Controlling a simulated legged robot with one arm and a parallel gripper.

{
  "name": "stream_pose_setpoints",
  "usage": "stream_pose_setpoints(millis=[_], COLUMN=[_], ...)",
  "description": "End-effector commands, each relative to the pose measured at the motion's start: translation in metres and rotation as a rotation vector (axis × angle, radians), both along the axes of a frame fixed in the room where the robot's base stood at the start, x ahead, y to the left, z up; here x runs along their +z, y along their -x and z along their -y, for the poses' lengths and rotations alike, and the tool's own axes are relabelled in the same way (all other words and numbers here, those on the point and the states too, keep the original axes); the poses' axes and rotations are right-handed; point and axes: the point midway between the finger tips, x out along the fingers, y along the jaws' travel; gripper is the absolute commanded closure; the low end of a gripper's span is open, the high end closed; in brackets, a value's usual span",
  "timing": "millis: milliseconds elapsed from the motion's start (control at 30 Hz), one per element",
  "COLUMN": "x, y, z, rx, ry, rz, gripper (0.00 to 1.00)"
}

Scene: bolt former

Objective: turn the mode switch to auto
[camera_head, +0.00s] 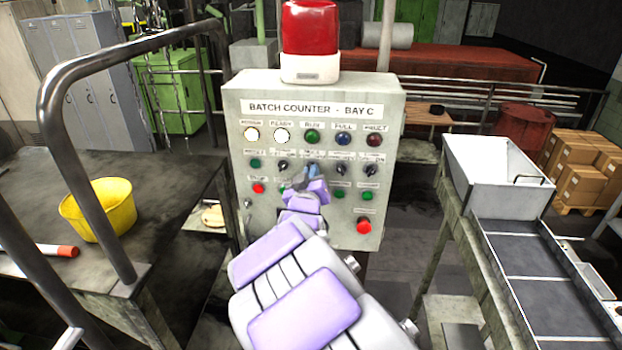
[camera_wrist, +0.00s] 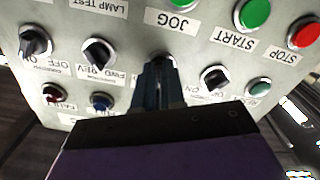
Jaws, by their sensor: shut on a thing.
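The grey control panel (camera_head: 390,100) reads "BATCH COUNTER - BAY C" and faces me. My gripper (camera_head: 312,172) reaches the middle of its second row of controls. In the wrist view, where the labels appear upside down, my gripper (camera_wrist: 161,75) is shut on the knob of the mode switch (camera_wrist: 166,60), in the middle of that row. The fingers cover most of the knob and its label, so I cannot tell its setting.
In the wrist view, a FWD/REV knob (camera_wrist: 98,53) and another black knob (camera_wrist: 214,78) flank the fingers. A green JOG button (camera_wrist: 163,14) is close by. In the head view, a red beacon (camera_head: 310,35) tops the panel and a metal railing (camera_head: 85,150) stands left.

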Motion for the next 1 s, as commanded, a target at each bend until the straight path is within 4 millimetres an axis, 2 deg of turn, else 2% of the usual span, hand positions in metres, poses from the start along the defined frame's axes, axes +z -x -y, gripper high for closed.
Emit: stream_pose_setpoints(millis=[700, 1000], x=[-0.0008, -0.0001], y=[0.0003, 0.0], z=[-0.0017, -0.0017], rx=[0.003, 0.002], ry=[-0.636, -0.841], rz=[0.027, 0.033], gripper=[1.0, 1.0])
